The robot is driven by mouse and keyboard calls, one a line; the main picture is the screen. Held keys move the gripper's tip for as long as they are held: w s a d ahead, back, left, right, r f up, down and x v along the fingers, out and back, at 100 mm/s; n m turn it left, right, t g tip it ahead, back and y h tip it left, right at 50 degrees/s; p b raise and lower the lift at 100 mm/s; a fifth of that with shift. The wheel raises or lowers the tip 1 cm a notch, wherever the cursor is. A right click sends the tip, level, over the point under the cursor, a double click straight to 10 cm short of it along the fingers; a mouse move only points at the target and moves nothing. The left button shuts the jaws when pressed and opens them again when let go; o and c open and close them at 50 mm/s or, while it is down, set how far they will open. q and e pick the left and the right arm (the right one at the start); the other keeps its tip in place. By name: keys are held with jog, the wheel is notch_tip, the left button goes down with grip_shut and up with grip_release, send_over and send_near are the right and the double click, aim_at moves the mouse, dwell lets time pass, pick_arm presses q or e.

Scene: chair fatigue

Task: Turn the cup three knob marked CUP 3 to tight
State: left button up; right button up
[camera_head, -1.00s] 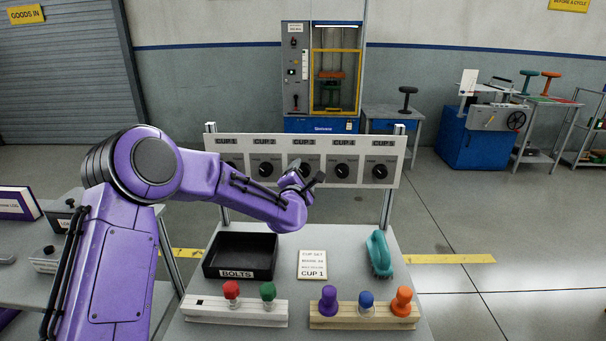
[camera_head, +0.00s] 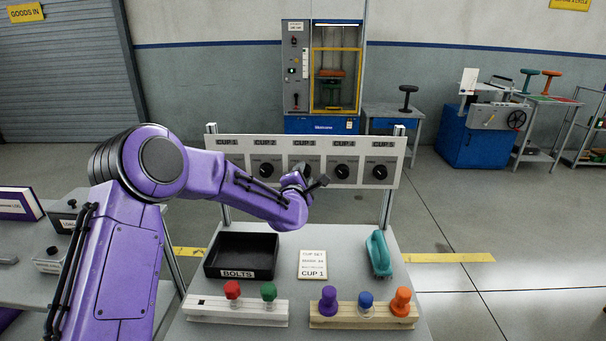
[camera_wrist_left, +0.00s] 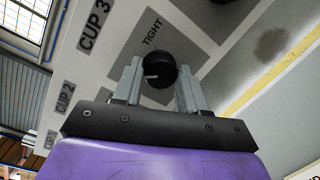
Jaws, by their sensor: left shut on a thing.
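The panel (camera_head: 215,146) carries a row of black knobs under labels CUP 1 to CUP 5. My left gripper (camera_head: 305,172) is at the CUP 3 plate, and it and the wrist largely hide that knob in the head view. In the left wrist view, the black CUP 3 knob (camera_wrist_left: 160,68) sits between the two grey fingers of my left gripper (camera_wrist_left: 158,72), which is shut on it. The knob's pale line points toward the picture's left. The word TIGHT (camera_wrist_left: 153,31) is printed above the knob in that view. My right gripper is not in view.
Below the panel, the bench holds a black BOLTS tray (camera_head: 212,270), a CUP SET card (camera_head: 313,264), a teal object (camera_head: 379,253) and two racks with coloured knobs, one white (camera_head: 200,311), one wooden (camera_head: 346,322). The CUP 2 knob (camera_head: 266,170) and CUP 4 knob (camera_head: 342,171) flank the gripper.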

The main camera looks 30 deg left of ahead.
pick_arm(q)
jog(key=m+p, duration=0.2)
jog(key=m, duration=0.1)
jog(key=shift+r+m+g, duration=0.15)
jog(key=shift+m+g, duration=0.15)
jog(key=m+p, duration=0.3)
jog(key=m, duration=0.1)
jog(key=shift+d+g, duration=0.1)
jog(key=shift+g, duration=0.3)
jog(key=m+p, duration=0.2)
jog(key=m, duration=0.1)
jog(key=shift+g+y+p, duration=0.3)
jog(key=shift+d+f+m+g+y+p, duration=0.1)
jog(key=shift+f+m+g+y+p, duration=0.1)
jog(key=shift+m+p, duration=0.6)
jog(key=shift+f+m+g+y+p, duration=0.1)
jog(key=shift+m+y+p, duration=0.15)
jog(key=shift+m, duration=0.95)
jog(key=o, duration=1.1)
jog(key=shift+c, duration=0.2)
jog(key=shift+r, duration=0.1)
